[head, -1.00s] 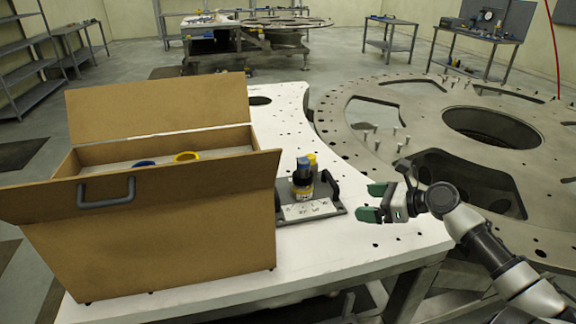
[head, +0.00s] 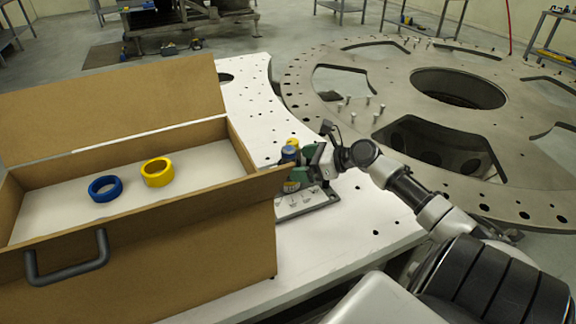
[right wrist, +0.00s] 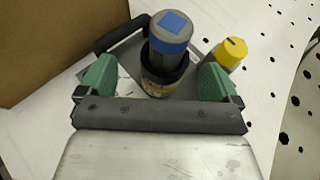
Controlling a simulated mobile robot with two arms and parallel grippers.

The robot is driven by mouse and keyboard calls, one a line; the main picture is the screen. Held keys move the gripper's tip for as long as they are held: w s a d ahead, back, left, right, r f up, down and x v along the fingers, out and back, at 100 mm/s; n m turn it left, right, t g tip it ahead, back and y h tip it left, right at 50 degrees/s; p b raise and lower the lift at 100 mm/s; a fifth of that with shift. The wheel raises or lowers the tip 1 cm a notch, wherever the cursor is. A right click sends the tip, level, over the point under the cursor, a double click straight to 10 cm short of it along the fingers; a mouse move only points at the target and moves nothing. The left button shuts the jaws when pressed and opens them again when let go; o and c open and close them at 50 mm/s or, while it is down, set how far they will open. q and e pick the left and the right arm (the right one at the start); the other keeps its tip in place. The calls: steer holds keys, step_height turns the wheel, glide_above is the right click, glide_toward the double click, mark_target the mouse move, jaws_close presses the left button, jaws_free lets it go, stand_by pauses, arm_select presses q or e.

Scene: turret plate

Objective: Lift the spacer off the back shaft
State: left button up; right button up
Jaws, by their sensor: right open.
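A blue-topped shaft (head: 289,152) stands on a small grey plate with handles (head: 312,204), which lies on the white table. In the right wrist view this shaft (right wrist: 171,35) has a dark collar (right wrist: 163,82) with a yellowish band low around it. A yellow-topped shaft (right wrist: 231,52) stands just beside it, to the right. My right gripper (head: 300,168) is open, with its green fingers on either side of the blue-topped shaft. In the right wrist view a gap shows between each finger and the collar. My left gripper is not in view.
A brown open box (head: 190,245) stands on the table left of the plate, its flap close to my right gripper. A blue ring (head: 105,188) and a yellow ring (head: 157,172) lie inside. A large round metal turret plate (head: 330,115) lies to the right.

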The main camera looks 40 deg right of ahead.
steer(key=x, duration=0.3)
steer(key=p+x, duration=0.1)
steer(key=shift+w+d+f, duration=0.15)
steer(key=shift+w+d, duration=0.1)
steer(key=shift+w+a+f, duration=0.2)
steer(key=shift+w, duration=0.1)
steer(key=shift+s, duration=0.1)
steer(key=shift+c, duration=1.4)
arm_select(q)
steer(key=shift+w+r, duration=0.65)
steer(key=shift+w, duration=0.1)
arm_select(e)
steer(key=c, duration=0.7)
